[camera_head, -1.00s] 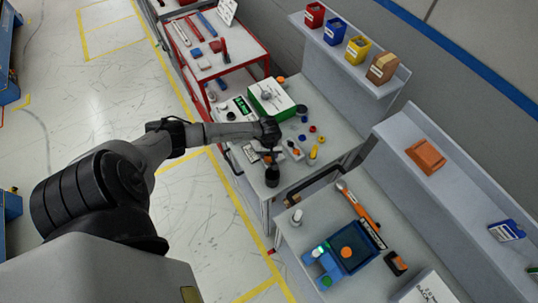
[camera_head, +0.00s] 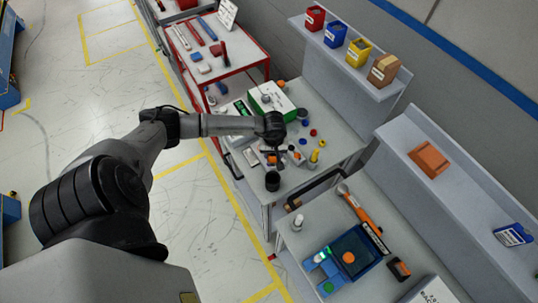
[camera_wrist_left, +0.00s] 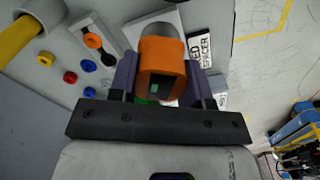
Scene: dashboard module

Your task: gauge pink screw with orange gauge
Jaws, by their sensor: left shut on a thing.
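My left gripper (camera_head: 273,152) is over the far workbench. It is shut on the orange gauge (camera_wrist_left: 160,68), which has a small dark display and sits between the two purple fingers in the wrist view. A grey rounded part shows just beyond the gauge; I cannot tell whether they touch. Beside it, a grey holder (camera_wrist_left: 105,52) carries an orange round piece (camera_wrist_left: 92,40). Loose red (camera_wrist_left: 70,77), blue and yellow round pieces lie on the bench. I cannot make out a pink screw in either view. My right gripper is not in view.
A black cup (camera_head: 273,181) stands at the bench's front edge. A green and white box (camera_head: 270,98) is behind the gripper. A yellow object (camera_head: 315,155) stands to the right. The nearer bench holds a blue tray (camera_head: 338,275) and an orange tool (camera_head: 358,208).

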